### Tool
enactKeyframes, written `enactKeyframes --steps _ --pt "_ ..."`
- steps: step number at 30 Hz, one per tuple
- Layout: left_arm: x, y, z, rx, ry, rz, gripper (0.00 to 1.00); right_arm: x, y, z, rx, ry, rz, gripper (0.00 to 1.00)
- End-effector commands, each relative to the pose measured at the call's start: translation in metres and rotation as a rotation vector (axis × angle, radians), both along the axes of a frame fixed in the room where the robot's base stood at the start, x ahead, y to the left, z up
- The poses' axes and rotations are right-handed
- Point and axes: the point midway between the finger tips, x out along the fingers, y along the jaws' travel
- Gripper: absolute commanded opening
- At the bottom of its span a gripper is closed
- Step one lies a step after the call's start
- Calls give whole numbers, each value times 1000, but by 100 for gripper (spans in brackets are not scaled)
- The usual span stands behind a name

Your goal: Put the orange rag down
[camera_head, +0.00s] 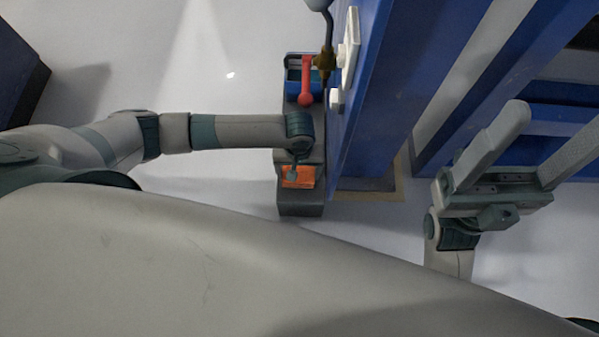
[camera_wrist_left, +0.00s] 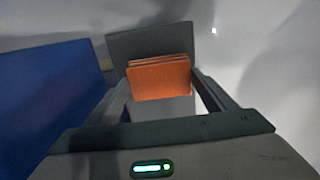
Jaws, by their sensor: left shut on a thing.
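The orange rag (camera_head: 304,183) is a folded, flat stack over the front end of a narrow dark grey stand (camera_head: 300,209) in the head view. My left gripper (camera_head: 294,173) points down at the rag and is shut on it. In the left wrist view the rag (camera_wrist_left: 160,78) sits between the two fingers of my left gripper (camera_wrist_left: 163,84), with the grey stand (camera_wrist_left: 150,42) behind it. I cannot tell whether the rag touches the stand. My right gripper (camera_head: 550,130) is at the right of the head view, its fingers wide apart and empty.
A blue container (camera_head: 291,80) and a red-handled thing (camera_head: 305,85) are at the far end of the stand. A tall blue machine frame (camera_head: 385,90) stands close on the right. Pale floor (camera_head: 215,85) lies open on the left.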

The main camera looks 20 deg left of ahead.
Motion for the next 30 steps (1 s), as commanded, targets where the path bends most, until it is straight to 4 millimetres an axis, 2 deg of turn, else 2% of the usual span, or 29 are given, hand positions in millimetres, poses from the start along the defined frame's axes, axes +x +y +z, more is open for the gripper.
enactKeyframes --steps 15,16,18,30 --pt "1 -3 -6 -3 -1 0 52 0 1 3 7 -11 6 69" --pt "1 -3 -6 -3 -2 -1 82 0 1 2 6 -10 5 69" --pt "1 -3 -6 -3 -2 -1 96 0 1 1 5 -10 5 69" --pt "1 -3 -4 -1 -2 -1 96 0 1 -1 4 -8 5 69"
